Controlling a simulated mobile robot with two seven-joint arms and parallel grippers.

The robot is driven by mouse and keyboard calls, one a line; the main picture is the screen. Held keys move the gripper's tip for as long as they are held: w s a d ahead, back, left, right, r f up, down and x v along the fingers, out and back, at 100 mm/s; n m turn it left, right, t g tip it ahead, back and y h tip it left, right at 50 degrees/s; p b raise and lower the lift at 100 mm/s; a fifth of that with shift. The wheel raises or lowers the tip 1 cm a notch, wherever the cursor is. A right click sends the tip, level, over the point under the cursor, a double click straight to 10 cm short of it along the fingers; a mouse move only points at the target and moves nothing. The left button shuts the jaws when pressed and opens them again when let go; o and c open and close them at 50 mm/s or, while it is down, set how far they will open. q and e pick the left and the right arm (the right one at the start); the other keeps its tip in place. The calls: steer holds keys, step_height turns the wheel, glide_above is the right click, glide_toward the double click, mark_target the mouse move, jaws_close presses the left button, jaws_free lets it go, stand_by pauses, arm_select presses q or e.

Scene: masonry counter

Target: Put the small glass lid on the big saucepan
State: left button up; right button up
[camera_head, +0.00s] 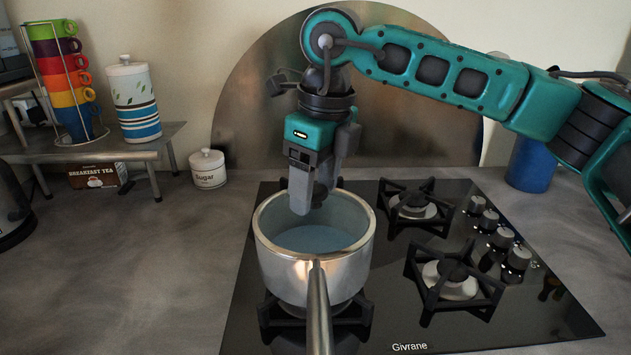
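The big saucepan (285,272) is a shiny metal pot on the front left burner of the hob, with its handle pointing toward me. It has no lid on it, and its pale blue-grey inside shows. My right gripper (304,205) points down over the pan's back rim, its fingertips at or just above the opening. The fingers overlap from this angle, so I cannot tell how far apart they are. I see nothing held between them. No small glass lid shows in this view. My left gripper is not in view.
The black hob (397,318) has free burners and knobs on the right. A sugar jar (207,169), a small shelf (100,151) with a stack of coloured cups (66,78) and a striped canister (134,100) stand at the left. A blue container (530,166) stands back right.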

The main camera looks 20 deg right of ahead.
steer(key=shift+o, duration=0.6)
step_height(320, 180, up, 13)
steer(key=s, duration=0.1)
steer(key=shift+d, duration=0.45)
